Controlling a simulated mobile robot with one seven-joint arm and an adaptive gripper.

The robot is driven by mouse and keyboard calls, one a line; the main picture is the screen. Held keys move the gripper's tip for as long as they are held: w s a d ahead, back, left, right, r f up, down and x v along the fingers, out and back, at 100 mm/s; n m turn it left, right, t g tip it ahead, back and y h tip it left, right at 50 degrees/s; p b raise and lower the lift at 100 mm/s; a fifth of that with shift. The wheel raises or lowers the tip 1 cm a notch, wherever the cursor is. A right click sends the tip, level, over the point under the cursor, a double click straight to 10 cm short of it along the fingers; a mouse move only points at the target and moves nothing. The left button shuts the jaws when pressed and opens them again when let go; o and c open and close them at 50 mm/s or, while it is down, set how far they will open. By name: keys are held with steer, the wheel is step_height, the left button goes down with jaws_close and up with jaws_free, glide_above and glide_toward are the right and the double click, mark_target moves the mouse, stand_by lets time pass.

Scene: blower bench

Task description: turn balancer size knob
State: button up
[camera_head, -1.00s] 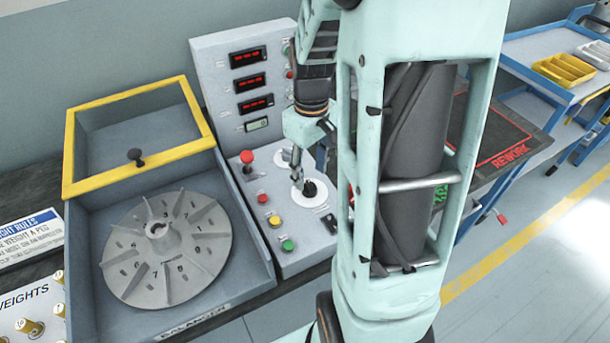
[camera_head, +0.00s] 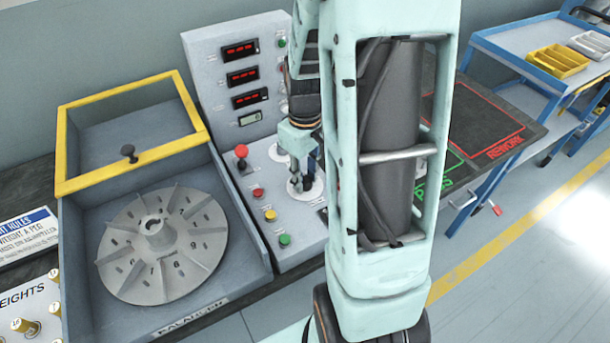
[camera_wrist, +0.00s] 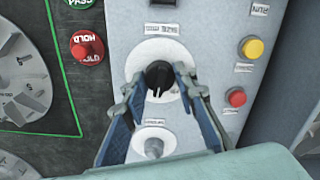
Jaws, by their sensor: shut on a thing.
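The black knob (camera_wrist: 158,76) sits on a round white dial plate (camera_wrist: 147,55) on the grey control panel (camera_wrist: 205,30) in the wrist view. My gripper (camera_wrist: 159,84) has one finger on each side of the knob and is shut on it. In the head view my gripper (camera_head: 302,177) points down onto the same dial plate (camera_head: 317,189), just right of the buttons. The fingers and arm hide part of the knob there. The dial's label and marks are too small to read.
A red mushroom button (camera_head: 241,152) and a yellow button (camera_head: 270,215) stand left of the gripper. A smaller grey knob (camera_wrist: 153,148) lies between my fingers' bases in the wrist view. The balancer tub with its finned rotor (camera_head: 190,250) is at left, the REWORK mat (camera_head: 490,125) at right.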

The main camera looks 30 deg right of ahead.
mark_target(305, 177)
steer(key=shift+c, duration=0.4)
steer(key=shift+m, duration=2.9)
steer(key=o, duration=1.2)
steer(key=shift+c, duration=0.2)
steer(key=shift+r, duration=0.1)
step_height(305, 177, up, 12)
